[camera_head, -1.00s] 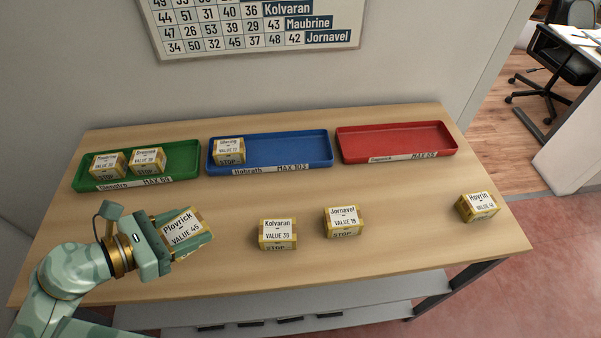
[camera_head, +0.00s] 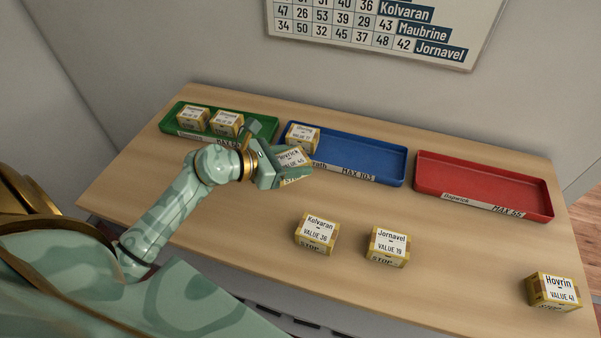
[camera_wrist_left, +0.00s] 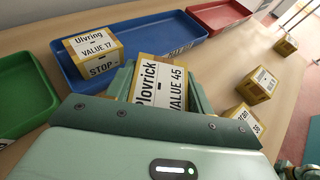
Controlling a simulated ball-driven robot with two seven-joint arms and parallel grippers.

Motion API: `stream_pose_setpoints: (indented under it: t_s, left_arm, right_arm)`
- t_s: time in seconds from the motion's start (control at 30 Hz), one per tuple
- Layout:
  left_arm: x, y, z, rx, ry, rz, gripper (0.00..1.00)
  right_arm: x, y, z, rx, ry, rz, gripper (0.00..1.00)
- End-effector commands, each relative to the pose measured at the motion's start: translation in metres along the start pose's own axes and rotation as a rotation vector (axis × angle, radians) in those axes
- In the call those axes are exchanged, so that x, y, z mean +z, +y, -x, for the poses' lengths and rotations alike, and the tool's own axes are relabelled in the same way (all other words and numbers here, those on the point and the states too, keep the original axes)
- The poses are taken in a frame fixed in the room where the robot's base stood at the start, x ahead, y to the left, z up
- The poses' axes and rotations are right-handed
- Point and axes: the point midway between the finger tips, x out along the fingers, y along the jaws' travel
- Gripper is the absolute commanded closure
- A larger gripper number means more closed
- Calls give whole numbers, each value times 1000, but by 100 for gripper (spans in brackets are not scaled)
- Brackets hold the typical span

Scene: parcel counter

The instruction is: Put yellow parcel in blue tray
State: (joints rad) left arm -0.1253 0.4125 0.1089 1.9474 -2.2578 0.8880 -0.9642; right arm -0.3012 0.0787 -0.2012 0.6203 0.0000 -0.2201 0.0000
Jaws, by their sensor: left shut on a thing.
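My left gripper (camera_head: 283,165) is shut on the yellow Plovrick parcel (camera_head: 293,159), marked VALUE 45. It holds the parcel tilted in front of the left end of the blue tray (camera_head: 375,175). In the left wrist view the Plovrick parcel (camera_wrist_left: 160,85) sits between the jaws, with the blue tray (camera_wrist_left: 150,28) just beyond it. The yellow Ulvring parcel (camera_head: 302,138), VALUE 17, is in the blue tray's left end, and also shows in the wrist view (camera_wrist_left: 93,55).
The green tray (camera_head: 180,124) at left holds two yellow parcels. The red tray (camera_head: 480,178) at right is empty. Kolvaran (camera_head: 317,233), Jornavel (camera_head: 387,246) and Hovrin (camera_head: 553,291) parcels stand on the table's front part. The blue tray's middle and right are clear.

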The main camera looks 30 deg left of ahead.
Motion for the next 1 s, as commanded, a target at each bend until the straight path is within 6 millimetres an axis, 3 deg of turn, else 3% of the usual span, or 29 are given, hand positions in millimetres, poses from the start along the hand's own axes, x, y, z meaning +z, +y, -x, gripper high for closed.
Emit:
stream_pose_setpoints:
  t_s: [0.27, 0.43, 0.83, 0.87, 1.0]
  left_arm:
    - [-18, 13, -27, -1, -2, 2, 74]
    - [-42, 12, -36, 0, -2, 3, 74]
    - [-47, 12, -37, -1, -2, -1, 74]
    - [-46, 12, -37, -1, -1, 0, 42]
    - [-46, 12, -37, -1, -2, -1, 38]
  right_arm:
    - [4, 1, -13, 1, -8, -2, 64]
    - [7, 0, -23, -1, -14, -2, 64]
    - [7, 0, -24, -2, -14, -1, 64]
    - [7, 0, -24, -2, -14, -1, 64]
    - [7, 0, -24, -2, -13, 0, 64]
